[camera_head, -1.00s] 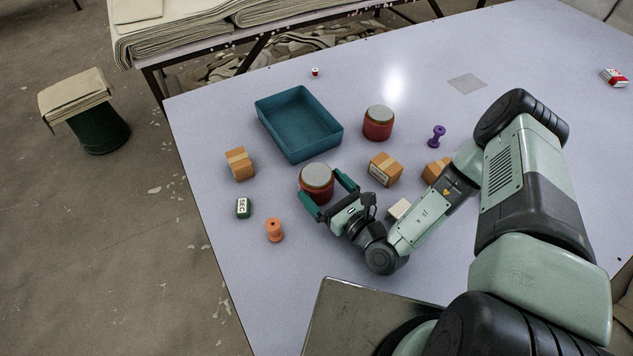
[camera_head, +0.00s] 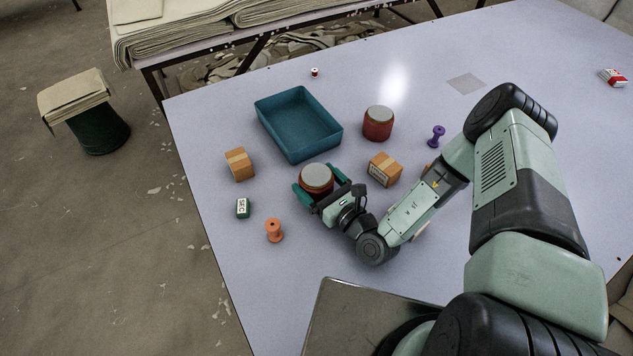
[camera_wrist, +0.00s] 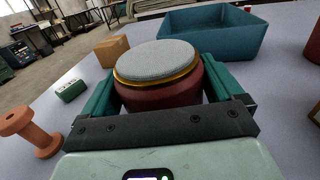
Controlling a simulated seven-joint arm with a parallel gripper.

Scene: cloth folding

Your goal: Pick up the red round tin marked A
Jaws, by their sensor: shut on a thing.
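A red round tin with a grey top (camera_head: 317,178) stands on the table in front of the blue tray. My gripper (camera_head: 318,190) is shut on it, one green finger on each side. In the wrist view the tin (camera_wrist: 160,62) sits upright between the fingers, its gold rim and dark red side showing. A second red round tin with a grey top (camera_head: 378,124) stands to the right of the tray, apart from my gripper. No letter A can be read on either tin.
An empty blue tray (camera_head: 262,108) lies behind the held tin. Cardboard boxes stand at left (camera_head: 240,164) and right (camera_head: 385,169). An orange spool (camera_head: 274,230), a green block (camera_head: 242,208) and a purple spool (camera_head: 437,136) are nearby. The table's far right is mostly clear.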

